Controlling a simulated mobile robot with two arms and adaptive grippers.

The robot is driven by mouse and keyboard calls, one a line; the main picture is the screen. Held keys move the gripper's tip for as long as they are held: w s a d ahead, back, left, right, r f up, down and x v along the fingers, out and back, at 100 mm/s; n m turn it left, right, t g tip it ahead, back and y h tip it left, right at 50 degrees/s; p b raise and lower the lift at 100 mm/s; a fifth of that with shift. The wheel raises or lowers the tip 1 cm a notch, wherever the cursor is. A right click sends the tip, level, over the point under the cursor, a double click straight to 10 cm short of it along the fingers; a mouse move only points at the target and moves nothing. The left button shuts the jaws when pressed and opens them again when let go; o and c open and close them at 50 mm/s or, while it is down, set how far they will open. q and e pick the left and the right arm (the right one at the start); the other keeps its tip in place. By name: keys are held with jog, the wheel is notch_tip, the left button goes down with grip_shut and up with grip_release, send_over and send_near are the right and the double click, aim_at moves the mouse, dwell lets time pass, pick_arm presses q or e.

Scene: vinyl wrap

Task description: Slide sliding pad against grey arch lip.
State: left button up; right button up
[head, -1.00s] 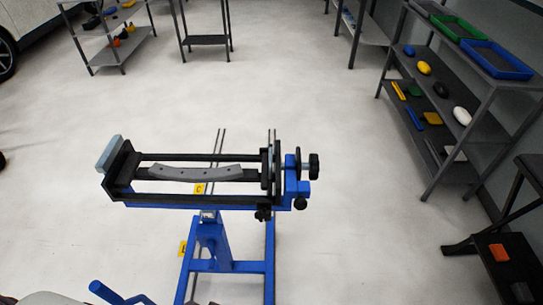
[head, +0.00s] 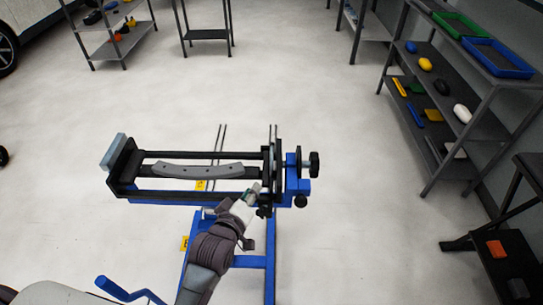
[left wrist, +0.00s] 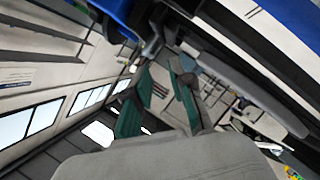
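The grey arch (head: 197,170) is a curved bar with small dark holes, lying lengthwise in the black frame of a blue stand. I cannot tell for sure which part is the sliding pad; a pale blue-grey block (head: 113,152) sits on the frame's left end. My left gripper (head: 253,194) is at the frame's near right side, close to the black end plate and right of the arch, apart from the arch. In the left wrist view its green-padded fingers (left wrist: 158,108) stand apart with nothing seen between them. My right gripper is not in view.
The blue stand (head: 256,262) carries the frame, with black knobs (head: 313,163) at its right end. A blue handle (head: 118,289) is at the lower left. A shelf with trays and small objects (head: 468,85) stands right. Open floor surrounds the stand.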

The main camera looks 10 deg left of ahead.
aim_at(272, 156)
pick_arm(q)
jog(key=shift+n+t, duration=0.6)
jog(key=x, duration=0.5)
jog(key=r+p+x, duration=0.1)
jog(key=x, duration=0.4)
jog(key=p+x, duration=0.1)
jog(key=x, duration=0.4)
jog(key=shift+w+d+r, duration=0.2)
jog(key=shift+d+r, duration=0.05)
jog(key=shift+d, duration=0.05)
grip_shut()
